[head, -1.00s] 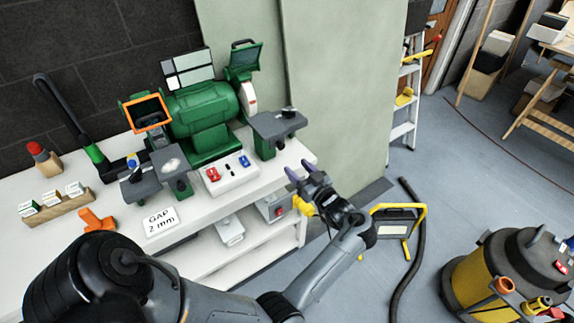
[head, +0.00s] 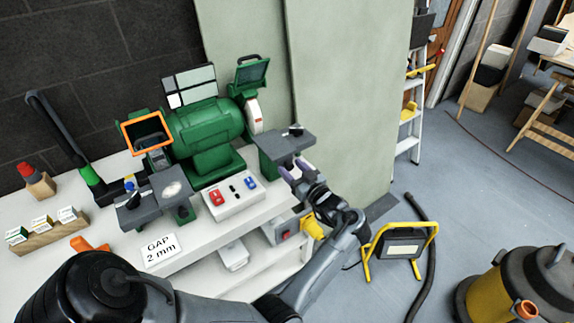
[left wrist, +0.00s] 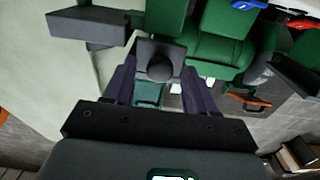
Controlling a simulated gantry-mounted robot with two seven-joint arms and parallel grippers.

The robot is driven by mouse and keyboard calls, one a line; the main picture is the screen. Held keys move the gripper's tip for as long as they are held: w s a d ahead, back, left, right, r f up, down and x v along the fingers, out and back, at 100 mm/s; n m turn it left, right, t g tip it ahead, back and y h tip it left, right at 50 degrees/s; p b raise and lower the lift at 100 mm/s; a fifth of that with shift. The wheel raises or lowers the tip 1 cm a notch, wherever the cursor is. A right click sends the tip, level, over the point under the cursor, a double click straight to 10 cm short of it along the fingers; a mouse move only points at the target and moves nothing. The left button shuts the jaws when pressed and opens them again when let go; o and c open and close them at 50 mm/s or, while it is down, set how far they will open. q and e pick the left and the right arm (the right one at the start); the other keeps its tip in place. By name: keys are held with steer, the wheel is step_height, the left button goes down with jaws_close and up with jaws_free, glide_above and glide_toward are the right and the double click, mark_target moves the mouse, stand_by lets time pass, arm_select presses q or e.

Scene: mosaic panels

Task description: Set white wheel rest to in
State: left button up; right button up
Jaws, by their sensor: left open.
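The green bench grinder (head: 205,130) stands on the white bench with its white wheel (head: 253,115) at the right end. The white wheel's rest is a flat grey plate (head: 270,145) in front of that wheel, with a small dark knob (head: 296,130) on it. My left gripper (head: 293,170) is at the front right of this rest, its purple fingers pointing towards it. In the left wrist view, the open fingers (left wrist: 160,88) stand either side of a dark block with a round knob (left wrist: 160,67). Whether they touch it cannot be told. My right gripper is out of view.
The other rest (head: 140,205) stands at the left wheel. A switch box (head: 233,198) and a "GAP 2 mm" card (head: 161,248) lie in front of the grinder. A yellow work lamp (head: 402,248) stands on the floor to the right.

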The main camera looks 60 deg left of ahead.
mark_target(276, 152)
arm_select(q)
steer(key=shift+a, duration=0.4)
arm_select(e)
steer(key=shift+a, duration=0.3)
arm_select(q)
steer(key=shift+d, duration=0.1)
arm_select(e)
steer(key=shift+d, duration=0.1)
arm_select(q)
steer(key=shift+c, duration=0.4)
jaws_close()
steer(key=shift+s+a, duration=0.15)
steer(key=shift+a, duration=0.95)
steer(key=shift+d+f, duration=0.1)
steer(key=shift+f, duration=0.05)
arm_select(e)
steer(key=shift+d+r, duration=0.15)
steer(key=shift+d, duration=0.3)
